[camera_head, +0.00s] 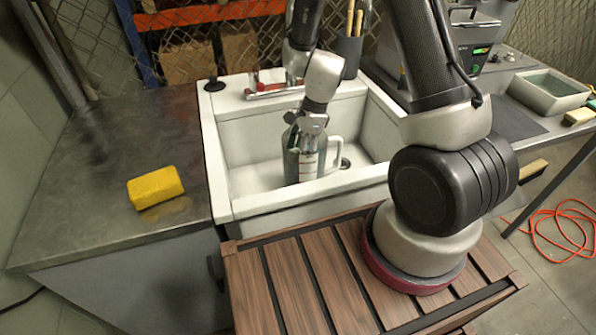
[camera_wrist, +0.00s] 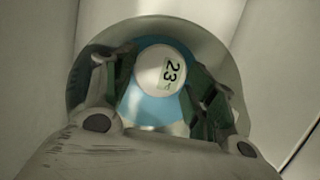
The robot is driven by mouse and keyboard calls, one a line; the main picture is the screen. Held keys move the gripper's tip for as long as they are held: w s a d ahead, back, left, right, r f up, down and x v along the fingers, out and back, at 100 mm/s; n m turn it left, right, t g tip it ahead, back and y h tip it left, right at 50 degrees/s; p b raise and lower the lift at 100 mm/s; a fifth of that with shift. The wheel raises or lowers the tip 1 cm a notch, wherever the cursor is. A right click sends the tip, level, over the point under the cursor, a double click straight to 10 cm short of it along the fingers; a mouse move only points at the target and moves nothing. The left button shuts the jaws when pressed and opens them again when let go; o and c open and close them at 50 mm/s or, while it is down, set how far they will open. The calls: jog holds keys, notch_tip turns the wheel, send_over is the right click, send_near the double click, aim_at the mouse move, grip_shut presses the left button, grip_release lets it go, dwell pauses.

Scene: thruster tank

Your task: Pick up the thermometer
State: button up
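My gripper (camera_head: 307,158) reaches down into a clear, handled jug (camera_head: 334,150) that stands in the white sink. In the wrist view, the jug's rim (camera_wrist: 84,72) rings both fingers. Between the fingers of my gripper (camera_wrist: 163,98) is a blue object with a round white face marked "23" (camera_wrist: 160,72); it is probably the thermometer. In the head view, a white piece with dark marks (camera_head: 308,160) shows between the fingers. The fingers are apart, one on each side of it. Whether they press on it cannot be made out. Its lower end is hidden.
The sink (camera_head: 230,180) has raised walls around the jug and a red-handled tap (camera_head: 272,84) behind it. A yellow sponge (camera_head: 155,187) lies on the left counter. A holder with wooden sticks (camera_head: 347,55) stands behind the sink. A tray (camera_head: 548,92) is at the right.

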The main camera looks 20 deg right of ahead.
jog(key=c, duration=0.7)
jog(key=shift+o, duration=0.2)
